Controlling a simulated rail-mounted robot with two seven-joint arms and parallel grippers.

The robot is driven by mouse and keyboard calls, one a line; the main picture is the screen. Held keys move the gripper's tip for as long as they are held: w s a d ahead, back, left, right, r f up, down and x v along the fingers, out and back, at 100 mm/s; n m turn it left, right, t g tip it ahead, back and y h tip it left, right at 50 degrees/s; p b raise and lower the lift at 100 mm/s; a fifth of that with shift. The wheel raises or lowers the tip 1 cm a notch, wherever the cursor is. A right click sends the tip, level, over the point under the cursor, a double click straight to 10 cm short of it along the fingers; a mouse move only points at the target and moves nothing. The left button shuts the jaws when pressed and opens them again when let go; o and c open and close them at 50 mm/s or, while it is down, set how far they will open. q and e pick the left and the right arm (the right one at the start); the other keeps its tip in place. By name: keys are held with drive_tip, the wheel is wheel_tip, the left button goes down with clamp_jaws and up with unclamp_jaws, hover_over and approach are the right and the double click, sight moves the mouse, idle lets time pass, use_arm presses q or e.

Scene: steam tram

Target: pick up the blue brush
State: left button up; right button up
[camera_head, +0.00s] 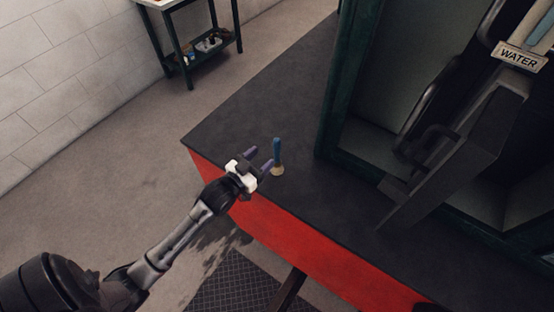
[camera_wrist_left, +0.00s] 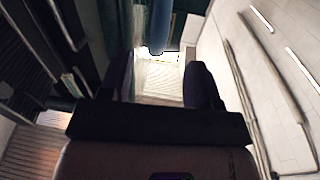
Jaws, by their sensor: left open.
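The blue brush (camera_head: 277,150) stands upright on the dark deck of the tram, blue handle up and pale bristles down. My left gripper (camera_head: 261,159) is open and empty, just to the left of the brush at about its height. Its two fingers point toward the brush. In the left wrist view the blue handle (camera_wrist_left: 160,26) shows at the top, beyond the gap between the two dark fingers (camera_wrist_left: 162,78). The brush looks apart from the fingers. My right gripper is not in view.
The dark deck (camera_head: 290,95) has a red side (camera_head: 290,245). The green frame of the tram cab (camera_head: 345,85) rises to the right of the brush. A lever and a WATER plate (camera_head: 521,57) are farther right. A small shelf table (camera_head: 212,48) stands on the floor behind.

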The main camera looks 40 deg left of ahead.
sight(274, 149)
use_arm(q)
drive_tip(key=shift+w+d+f, duration=0.1)
drive_tip(key=shift+w+f, duration=0.05)
drive_tip(key=shift+w, duration=1.65)
drive_tip(key=shift+w+d+f, duration=0.1)
drive_tip(key=shift+w, duration=1.65)
drive_tip(key=shift+c, duration=0.2)
drive_tip(key=c, duration=0.9)
drive_tip(key=shift+c, duration=0.3)
drive_tip(key=shift+r, duration=0.1)
